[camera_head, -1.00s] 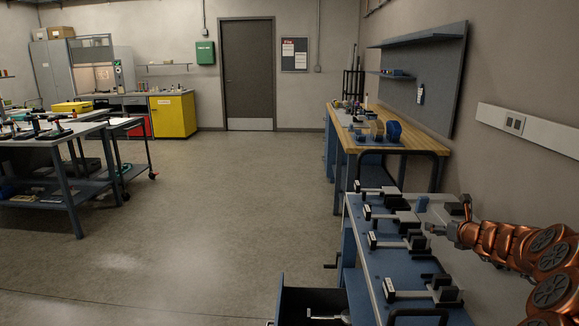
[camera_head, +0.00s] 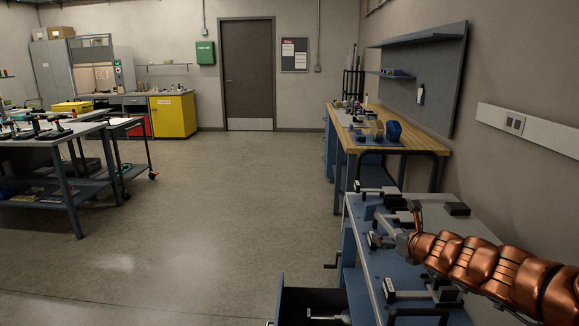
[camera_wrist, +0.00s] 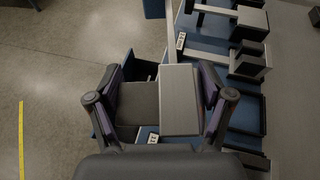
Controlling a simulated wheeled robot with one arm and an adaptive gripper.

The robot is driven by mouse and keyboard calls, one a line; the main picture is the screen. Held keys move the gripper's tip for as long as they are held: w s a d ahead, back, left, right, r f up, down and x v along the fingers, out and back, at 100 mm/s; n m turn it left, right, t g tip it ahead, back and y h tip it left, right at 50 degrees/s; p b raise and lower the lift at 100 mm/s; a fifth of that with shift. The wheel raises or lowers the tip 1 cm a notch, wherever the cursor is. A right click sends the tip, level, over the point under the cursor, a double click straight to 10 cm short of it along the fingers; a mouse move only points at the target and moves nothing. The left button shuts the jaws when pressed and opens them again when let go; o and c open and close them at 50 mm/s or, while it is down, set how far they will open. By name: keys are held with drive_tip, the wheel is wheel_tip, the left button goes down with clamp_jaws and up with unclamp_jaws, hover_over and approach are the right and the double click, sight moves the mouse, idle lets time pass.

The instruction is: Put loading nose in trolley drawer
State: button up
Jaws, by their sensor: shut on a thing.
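My gripper (camera_head: 383,240) is over the left part of the trolley top. In the wrist view, its fingers (camera_wrist: 160,88) are on both sides of a piece with a light grey block and a darker part, the loading nose (camera_wrist: 180,98), and are shut on it. Whether this piece touches the trolley top, I cannot tell. The trolley drawer (camera_head: 282,301) stands open at the lower middle of the head view. A light metal piece with a label (camera_head: 326,318) lies in it. Similar labelled pieces (camera_head: 376,190) (camera_head: 422,291) lie on the trolley top.
A black block (camera_head: 457,209) is at the trolley's back right. A wooden workbench (camera_head: 412,140) with small items stands behind the trolley. The floor (camera_head: 200,220) to the left is clear. A blue-framed table (camera_head: 60,150) is at the far left.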

drive_tip(key=s+a+r+y, duration=0.1)
drive_tip(key=s+a, duration=0.2)
drive_tip(key=a, duration=0.6)
drive_tip(key=shift+s+r+n, duration=0.3)
drive_tip(key=shift+s+n, duration=0.1)
drive_tip(key=shift+f, duration=0.1)
